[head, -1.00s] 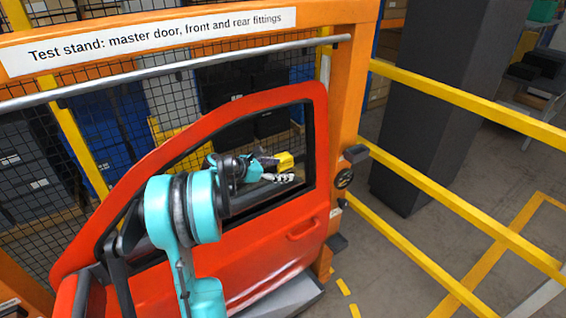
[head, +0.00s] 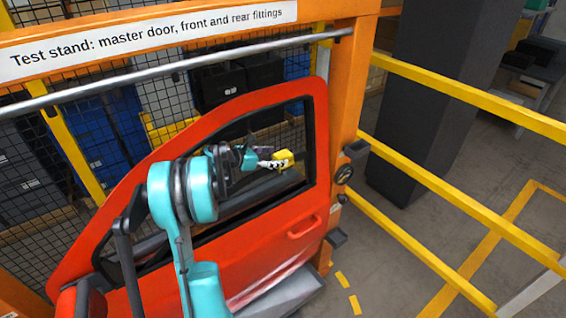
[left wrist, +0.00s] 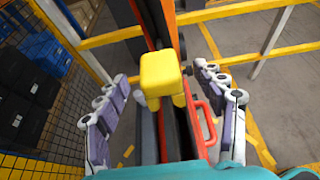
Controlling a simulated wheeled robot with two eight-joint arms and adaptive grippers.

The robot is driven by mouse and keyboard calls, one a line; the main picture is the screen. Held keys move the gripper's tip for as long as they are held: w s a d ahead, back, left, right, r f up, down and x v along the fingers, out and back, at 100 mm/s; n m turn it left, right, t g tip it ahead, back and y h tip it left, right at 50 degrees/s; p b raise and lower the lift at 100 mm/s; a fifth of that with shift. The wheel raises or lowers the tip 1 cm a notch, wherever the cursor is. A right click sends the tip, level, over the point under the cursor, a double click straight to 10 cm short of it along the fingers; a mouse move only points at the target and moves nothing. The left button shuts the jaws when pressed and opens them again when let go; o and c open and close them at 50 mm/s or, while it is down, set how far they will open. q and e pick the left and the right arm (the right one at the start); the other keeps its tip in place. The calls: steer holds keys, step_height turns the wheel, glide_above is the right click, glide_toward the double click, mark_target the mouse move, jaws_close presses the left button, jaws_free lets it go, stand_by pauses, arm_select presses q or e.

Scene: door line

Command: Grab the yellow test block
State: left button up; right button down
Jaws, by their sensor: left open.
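The yellow test block (head: 283,158) shows in the window opening of the red door (head: 262,262), near the window's right side. In the left wrist view the block (left wrist: 161,72) lies between and a little beyond the two spread fingers of my left gripper (left wrist: 166,108). My left gripper (head: 272,165) is open and close to the block in the head view. Contact between fingers and block cannot be told. Beneath the block's top, narrower yellow parts reach down at the door's edge. My right gripper is not in view.
An orange frame (head: 346,110) of the test stand rises right of the door. A grey bar (head: 180,66) crosses above, with black mesh behind it. Yellow rails (head: 460,205) run along the right. The floor between the rails is bare.

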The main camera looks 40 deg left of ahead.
mark_target(281, 155)
arm_select(q)
steer(key=x, duration=0.4)
steer(key=shift+w+a, duration=0.1)
steer(key=shift+w, duration=0.05)
steer(key=shift+r, duration=0.1)
steer(key=c, duration=0.6)
jaws_close()
steer(key=shift+r, duration=0.1)
